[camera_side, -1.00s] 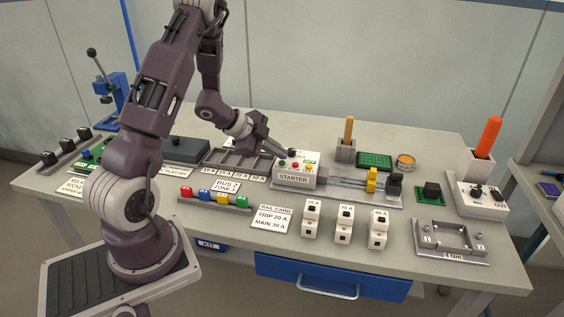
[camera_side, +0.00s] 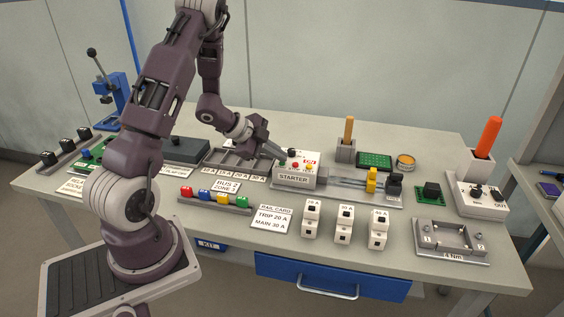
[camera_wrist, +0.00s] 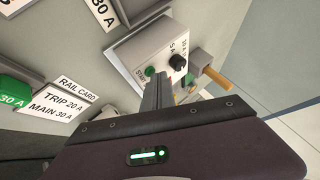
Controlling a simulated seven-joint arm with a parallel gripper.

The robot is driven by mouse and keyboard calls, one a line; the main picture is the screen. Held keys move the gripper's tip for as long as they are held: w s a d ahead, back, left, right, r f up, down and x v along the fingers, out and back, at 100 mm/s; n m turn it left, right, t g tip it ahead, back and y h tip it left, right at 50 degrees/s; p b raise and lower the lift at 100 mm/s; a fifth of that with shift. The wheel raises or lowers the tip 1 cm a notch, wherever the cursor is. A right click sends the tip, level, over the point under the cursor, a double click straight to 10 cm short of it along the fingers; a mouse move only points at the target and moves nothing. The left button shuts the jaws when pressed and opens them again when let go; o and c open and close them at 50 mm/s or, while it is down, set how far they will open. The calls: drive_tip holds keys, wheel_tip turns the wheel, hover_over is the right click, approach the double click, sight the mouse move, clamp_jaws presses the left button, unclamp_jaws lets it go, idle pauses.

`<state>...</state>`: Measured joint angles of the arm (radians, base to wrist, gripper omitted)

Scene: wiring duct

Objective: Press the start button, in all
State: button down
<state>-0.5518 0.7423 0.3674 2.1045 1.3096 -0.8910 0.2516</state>
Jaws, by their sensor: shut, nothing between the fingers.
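The starter box (camera_side: 296,178) is a pale box labelled STARTER near the middle of the bench. Its sloped top carries a green button (camera_side: 283,163), a red button (camera_side: 295,166), a yellow one (camera_side: 309,168) and a black knob (camera_side: 292,152). A small red indicator (camera_side: 309,161) shows at its back right. My gripper (camera_side: 283,156) is shut and empty, with its tips at the box's top near the green button. In the wrist view the green button (camera_wrist: 150,71) shows beside the fingertips (camera_wrist: 163,78); I cannot tell if they touch anything. The fingers partly hide the other buttons.
A rail with a yellow clamp (camera_side: 371,180) extends right of the box. Several white breakers (camera_side: 344,224) and a rail card (camera_side: 272,218) lie in front. A compartment tray (camera_side: 225,160) is on the left. A wooden-handled tool (camera_side: 348,130) stands behind.

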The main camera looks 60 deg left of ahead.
sight(279, 165)
drive_tip(key=shift+r, duration=0.1)
idle(0.3)
drive_tip(key=shift+r, duration=0.65)
wheel_tip(279, 165, up, 5)
drive_tip(key=shift+r, duration=0.1)
idle(0.7)
